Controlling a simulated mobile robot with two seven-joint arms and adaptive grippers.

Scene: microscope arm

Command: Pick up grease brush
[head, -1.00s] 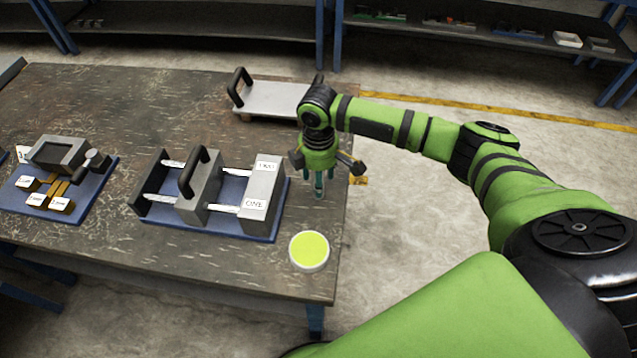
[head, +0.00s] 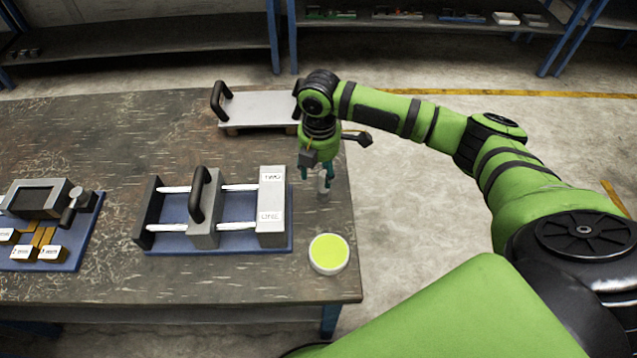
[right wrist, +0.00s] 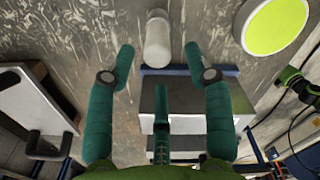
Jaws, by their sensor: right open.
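A small pale grey-white cylinder (head: 323,184), which I take to be the grease brush, stands near the table's right edge. In the right wrist view this cylinder (right wrist: 157,40) lies just beyond my fingertips, between their lines. My right gripper (head: 317,172) points down right over it, its fingers spread. In the right wrist view the gripper (right wrist: 159,58) is open and empty, with a third finger low in the middle. I cannot tell from the head view whether a finger touches the cylinder. My left gripper is not in view.
A round white tub with yellow-green content (head: 329,254) stands nearer the front edge. Left of the gripper is a blue-based fixture (head: 272,206) with grey blocks, rods and a black handle. A flat grey plate with handles (head: 262,109) lies behind. Another device (head: 44,222) is at far left.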

